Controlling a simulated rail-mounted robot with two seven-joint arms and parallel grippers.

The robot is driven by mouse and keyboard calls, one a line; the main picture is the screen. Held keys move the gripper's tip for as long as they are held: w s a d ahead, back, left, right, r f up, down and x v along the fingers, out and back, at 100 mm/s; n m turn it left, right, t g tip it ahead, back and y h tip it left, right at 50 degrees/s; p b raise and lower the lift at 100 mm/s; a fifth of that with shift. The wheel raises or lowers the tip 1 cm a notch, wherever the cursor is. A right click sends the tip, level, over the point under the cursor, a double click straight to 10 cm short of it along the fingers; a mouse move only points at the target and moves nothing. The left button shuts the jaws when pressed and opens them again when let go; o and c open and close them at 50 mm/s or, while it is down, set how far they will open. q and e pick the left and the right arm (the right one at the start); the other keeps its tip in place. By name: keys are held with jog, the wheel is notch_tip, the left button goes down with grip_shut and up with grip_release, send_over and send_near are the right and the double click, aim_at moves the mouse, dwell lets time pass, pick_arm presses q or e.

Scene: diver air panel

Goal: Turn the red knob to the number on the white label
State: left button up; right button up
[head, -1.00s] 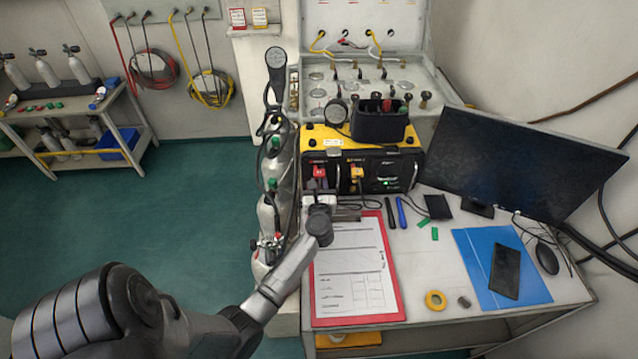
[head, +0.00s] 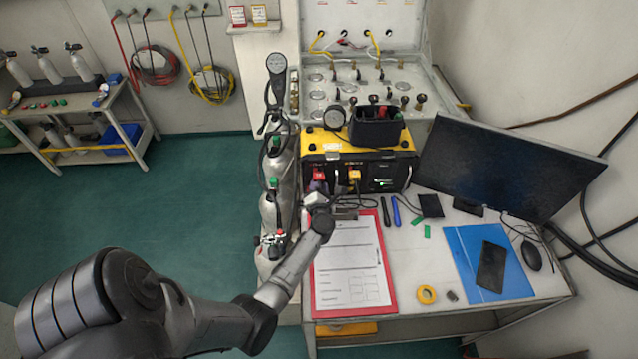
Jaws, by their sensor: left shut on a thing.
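The red knob (head: 319,174) is on the left of the dark front face of a yellow-topped box (head: 400,141). My left gripper (head: 318,189) reaches up to it from below and is shut on it. The fingers and the lower part of the knob are hard to make out, and its pointer and numbers are too small to read. A yellow knob (head: 354,175) sits just to the right. A small white label (head: 332,146) is on the yellow top, its print unreadable. My right gripper is not in view.
A clipboard with a red edge (head: 391,290) lies in front of the box, under my left wrist. Gas cylinders (head: 270,211) stand close on the left. A monitor (head: 505,165), pens (head: 396,211) and a blue folder (head: 515,275) occupy the right side of the table.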

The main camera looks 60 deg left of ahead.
pick_arm(q)
jog(key=shift+m+p, duration=0.45)
jog(key=shift+m, duration=0.55)
jog(key=o, duration=0.9)
